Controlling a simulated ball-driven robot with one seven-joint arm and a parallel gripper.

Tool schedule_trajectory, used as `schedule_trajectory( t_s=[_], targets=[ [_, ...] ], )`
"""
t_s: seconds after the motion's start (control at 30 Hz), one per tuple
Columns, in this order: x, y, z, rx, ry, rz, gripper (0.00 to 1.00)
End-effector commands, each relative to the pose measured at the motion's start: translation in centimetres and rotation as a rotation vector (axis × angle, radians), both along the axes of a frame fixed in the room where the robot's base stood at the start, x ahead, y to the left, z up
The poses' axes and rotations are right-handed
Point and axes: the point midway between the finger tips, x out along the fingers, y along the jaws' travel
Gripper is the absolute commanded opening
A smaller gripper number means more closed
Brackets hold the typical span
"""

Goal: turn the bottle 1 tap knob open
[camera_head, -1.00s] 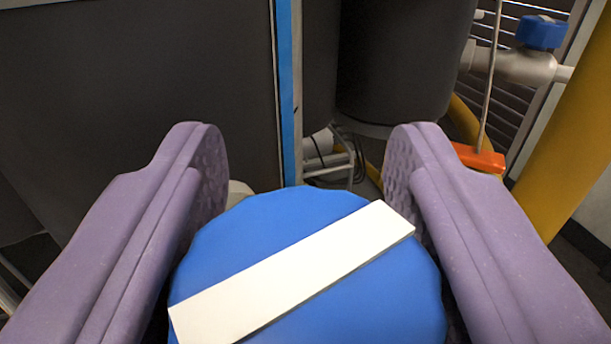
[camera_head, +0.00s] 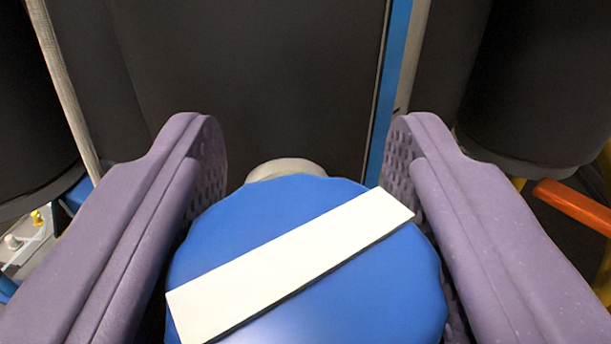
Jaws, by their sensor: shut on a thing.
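The tap knob (camera_head: 230,240) is round and blue with a scalloped edge. A white bar (camera_head: 290,262) runs slantwise across its face, from lower left to upper right. My gripper (camera_head: 305,150) has its two purple fingers on either side of the knob and is shut on it. The knob's lower edge is cut off by the frame. A pale rounded part (camera_head: 285,168) shows just behind the knob; most of it is hidden.
A large dark panel (camera_head: 250,80) stands behind, with a blue upright strip (camera_head: 391,90) at its right edge. Dark cylinders stand at the far left (camera_head: 25,130) and right (camera_head: 540,90). A slanted grey pole (camera_head: 65,90) is at left, an orange bar (camera_head: 575,205) at right.

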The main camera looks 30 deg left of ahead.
Motion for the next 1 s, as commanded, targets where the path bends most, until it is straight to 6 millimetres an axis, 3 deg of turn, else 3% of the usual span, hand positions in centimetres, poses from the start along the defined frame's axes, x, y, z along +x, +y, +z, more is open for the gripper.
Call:
schedule_trajectory(
  t_s=[1.0],
  targets=[
    [-1.2, 0.9, -0.1, -0.004, 0.003, 0.919, 0.20]
  ],
)
